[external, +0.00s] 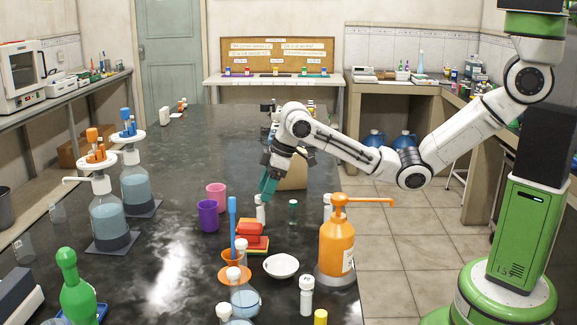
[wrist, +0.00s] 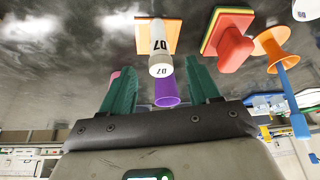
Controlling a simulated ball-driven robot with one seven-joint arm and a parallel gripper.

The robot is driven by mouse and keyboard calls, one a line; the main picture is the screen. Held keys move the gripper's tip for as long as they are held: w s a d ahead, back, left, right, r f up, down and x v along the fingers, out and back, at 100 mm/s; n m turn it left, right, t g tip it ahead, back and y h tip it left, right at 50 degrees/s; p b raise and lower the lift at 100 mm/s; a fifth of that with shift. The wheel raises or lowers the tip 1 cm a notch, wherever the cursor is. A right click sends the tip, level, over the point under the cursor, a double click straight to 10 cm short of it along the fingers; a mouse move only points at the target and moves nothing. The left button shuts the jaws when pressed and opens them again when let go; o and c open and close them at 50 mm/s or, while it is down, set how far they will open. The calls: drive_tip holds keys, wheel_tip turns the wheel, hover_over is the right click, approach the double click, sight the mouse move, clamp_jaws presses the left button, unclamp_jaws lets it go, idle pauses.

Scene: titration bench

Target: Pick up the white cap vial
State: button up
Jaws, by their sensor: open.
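A white cap vial (wrist: 157,40) marked 07 stands on an orange square in the wrist view. Its white cap (wrist: 161,67) faces the camera, between the lines of my two teal fingers. My gripper (wrist: 162,70) is open, with a finger on each side of the cap and space visible around it. In the external view, my gripper (external: 268,186) points down just above the white vial (external: 260,210). Whether the fingers reach down around the cap is hard to tell.
A red block stack (external: 252,232), an orange funnel (external: 234,262), a purple cup (external: 208,215) and a pink cup (external: 216,194) stand close by. An orange pump bottle (external: 337,250), a white dish (external: 281,266) and other vials (external: 306,296) are to the right.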

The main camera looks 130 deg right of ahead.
sight(259, 203)
drive_tip(key=shift+p+x, duration=0.4)
drive_tip(key=shift+x, duration=2.35)
drive_tip(key=shift+w+d, duration=0.1)
clamp_jaws()
drive_tip(key=shift+r, duration=0.1)
